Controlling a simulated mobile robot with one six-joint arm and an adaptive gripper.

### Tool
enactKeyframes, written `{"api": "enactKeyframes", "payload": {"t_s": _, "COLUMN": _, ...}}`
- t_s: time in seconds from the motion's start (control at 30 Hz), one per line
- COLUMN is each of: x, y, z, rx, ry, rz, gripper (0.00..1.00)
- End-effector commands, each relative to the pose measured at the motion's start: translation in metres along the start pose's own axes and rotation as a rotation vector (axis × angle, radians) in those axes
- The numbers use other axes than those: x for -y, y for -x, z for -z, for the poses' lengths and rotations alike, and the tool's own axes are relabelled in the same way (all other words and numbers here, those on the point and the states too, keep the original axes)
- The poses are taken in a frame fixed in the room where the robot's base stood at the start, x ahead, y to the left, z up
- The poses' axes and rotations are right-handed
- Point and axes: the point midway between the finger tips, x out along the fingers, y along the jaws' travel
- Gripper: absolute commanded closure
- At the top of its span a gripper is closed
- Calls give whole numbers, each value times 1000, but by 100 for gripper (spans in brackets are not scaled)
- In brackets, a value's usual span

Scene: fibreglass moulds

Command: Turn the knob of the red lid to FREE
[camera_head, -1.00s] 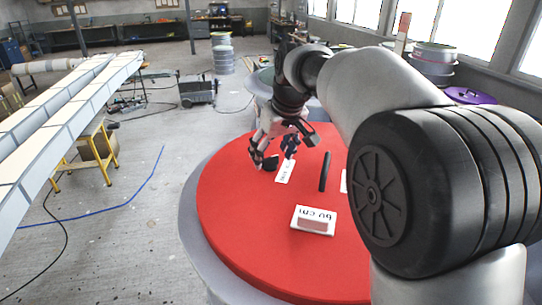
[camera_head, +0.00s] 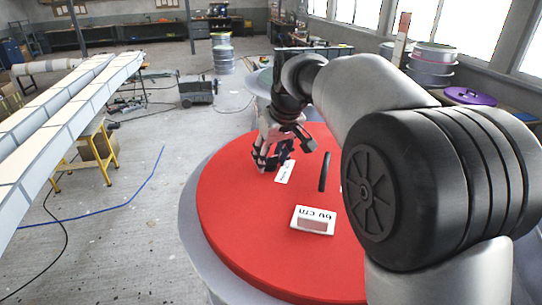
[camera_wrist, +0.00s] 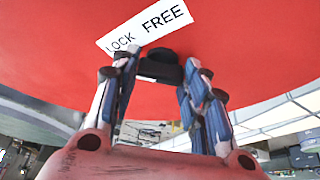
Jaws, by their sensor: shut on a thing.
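The red lid (camera_head: 255,225) is a large flat disc on a grey round mould. A white label reading LOCK and FREE (camera_wrist: 148,25) lies on it, with FREE at the right in the wrist view. It also shows as a small white label (camera_head: 285,172) in the head view. The black knob (camera_wrist: 161,66) sits just below the label in the wrist view. My gripper (camera_wrist: 157,73) is shut on the knob, one finger on each side. In the head view my gripper (camera_head: 272,160) hides the knob. I cannot tell which word the knob points to.
A black bar handle (camera_head: 325,172) stands on the lid right of my gripper. A white 60 cm block (camera_head: 313,220) lies nearer. A cart (camera_head: 197,92) stands behind on open floor. A purple lid (camera_head: 470,96) is at right.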

Motion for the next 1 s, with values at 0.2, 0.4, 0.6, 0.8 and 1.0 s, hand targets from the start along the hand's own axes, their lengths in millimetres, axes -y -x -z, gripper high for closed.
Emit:
{"api": "enactKeyframes", "payload": {"t_s": 0.2, "x": 0, "y": 0, "z": 0, "rx": -1, "ry": 0, "rz": 0, "gripper": 82}}
{"api": "enactKeyframes", "payload": {"t_s": 0.4, "x": 0, "y": 0, "z": 0, "rx": 0, "ry": -19, "rz": -8, "gripper": 83}}
{"api": "enactKeyframes", "payload": {"t_s": 0.6, "x": 1, "y": 1, "z": 1, "rx": -2, "ry": -97, "rz": -41, "gripper": 83}}
{"api": "enactKeyframes", "payload": {"t_s": 0.8, "x": 3, "y": 1, "z": 1, "rx": -1, "ry": -238, "rz": -100, "gripper": 83}}
{"api": "enactKeyframes", "payload": {"t_s": 1.0, "x": 4, "y": 1, "z": 2, "rx": -1, "ry": -412, "rz": -172, "gripper": 83}}
